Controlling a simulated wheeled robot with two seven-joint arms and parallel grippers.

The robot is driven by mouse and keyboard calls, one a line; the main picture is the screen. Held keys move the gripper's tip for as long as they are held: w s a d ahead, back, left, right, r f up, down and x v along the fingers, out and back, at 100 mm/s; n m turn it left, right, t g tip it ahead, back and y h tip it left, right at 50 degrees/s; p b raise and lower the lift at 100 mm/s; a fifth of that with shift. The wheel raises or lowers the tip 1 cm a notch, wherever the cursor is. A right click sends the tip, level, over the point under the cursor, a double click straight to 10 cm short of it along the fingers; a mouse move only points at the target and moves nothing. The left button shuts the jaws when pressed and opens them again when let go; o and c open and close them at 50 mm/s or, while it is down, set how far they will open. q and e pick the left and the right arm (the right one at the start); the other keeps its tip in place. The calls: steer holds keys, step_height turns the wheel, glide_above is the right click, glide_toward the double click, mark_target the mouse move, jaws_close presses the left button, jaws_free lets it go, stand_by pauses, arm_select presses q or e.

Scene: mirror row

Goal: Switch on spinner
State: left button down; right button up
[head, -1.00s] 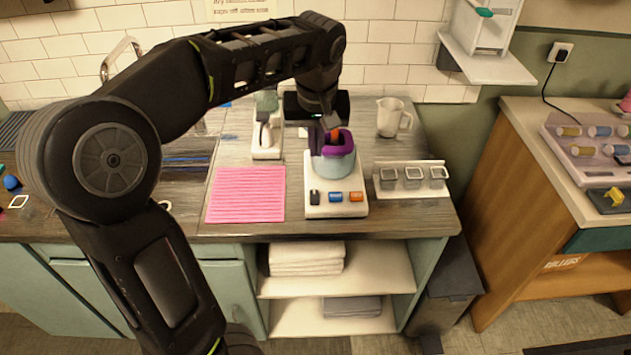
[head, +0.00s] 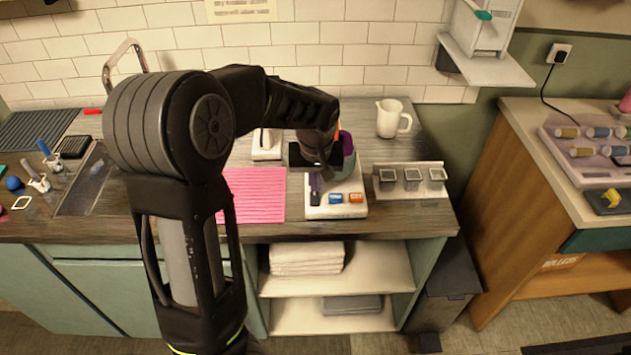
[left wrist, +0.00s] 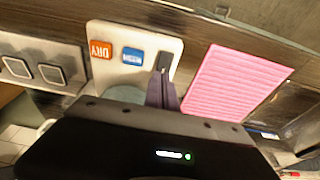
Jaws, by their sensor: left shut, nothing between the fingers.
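The spinner (head: 347,212) is a white-based machine on the counter with a pale drum and a purple rim (head: 348,143), partly hidden behind my left arm. Its base front has a blue button (head: 335,198), an orange button (head: 356,197) and a black switch at the left. In the left wrist view the black switch (left wrist: 164,61) stands beside the blue button (left wrist: 132,56) and the orange button marked DRY (left wrist: 101,50). My left gripper (head: 315,190) is shut and empty, fingertips pointing down at the black switch. I cannot tell whether they touch it. My right gripper is out of view.
A pink ribbed mat (head: 255,195) lies left of the spinner. A white appliance (head: 267,146) stands behind the mat.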

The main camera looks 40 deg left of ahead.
arm_select(q)
steer(key=shift+f, duration=0.35)
steer(key=shift+a, duration=0.15)
steer(key=shift+w+a+f+g, duration=0.1)
steer(key=shift+f+g, duration=0.05)
steer(key=shift+g, duration=0.15)
steer(key=shift+w+f, duration=0.1)
steer(key=shift+s+d+r+p, duration=0.2)
steer(key=shift+s+d+p, duration=0.25)
steer(key=shift+s+d, duration=0.15)
steer(key=shift+a+r, duration=0.1)
